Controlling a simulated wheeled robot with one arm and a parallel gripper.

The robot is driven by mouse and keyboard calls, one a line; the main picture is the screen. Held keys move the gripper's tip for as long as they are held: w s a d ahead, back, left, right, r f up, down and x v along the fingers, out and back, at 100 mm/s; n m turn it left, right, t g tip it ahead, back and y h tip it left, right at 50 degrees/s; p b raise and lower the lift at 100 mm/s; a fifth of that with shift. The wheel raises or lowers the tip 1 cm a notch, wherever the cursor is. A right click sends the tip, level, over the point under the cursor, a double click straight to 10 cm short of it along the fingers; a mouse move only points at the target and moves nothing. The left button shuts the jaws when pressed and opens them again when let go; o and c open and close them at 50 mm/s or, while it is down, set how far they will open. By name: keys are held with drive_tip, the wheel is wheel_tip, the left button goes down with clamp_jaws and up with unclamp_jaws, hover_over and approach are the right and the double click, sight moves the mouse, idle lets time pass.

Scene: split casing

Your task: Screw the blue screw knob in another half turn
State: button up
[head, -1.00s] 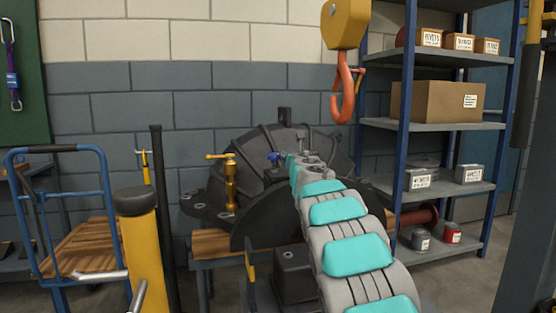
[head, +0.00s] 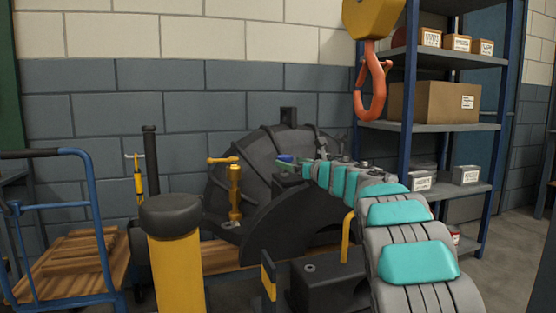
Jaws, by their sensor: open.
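The blue screw knob (head: 285,158) is a small blue shape on top of the dark split casing (head: 262,150), near the middle of the head view. My arm reaches in from the lower right, and my gripper (head: 297,163) is at its far end, just right of the knob. The gripper looks small and partly merges with the knob and casing behind it. Its jaws are open. I cannot tell whether the jaws are around the knob or beside it.
A brass valve (head: 235,190) stands left of the knob. An orange crane hook (head: 372,85) hangs at upper right, before blue shelving (head: 452,126). A yellow bollard (head: 175,260) and a blue trolley (head: 80,200) stand at left. A dark block (head: 325,285) sits below my arm.

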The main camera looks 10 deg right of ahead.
drive_tip(key=shift+w+a+r, duration=0.2)
drive_tip(key=shift+w, duration=0.3)
drive_tip(key=shift+p+x, duration=1.6)
drive_tip(key=shift+x, duration=1.65)
drive_tip(key=shift+f, duration=0.1)
drive_tip(key=c, duration=1.4)
drive_tip(key=shift+o, duration=0.2)
drive_tip(key=shift+h, duration=0.3)
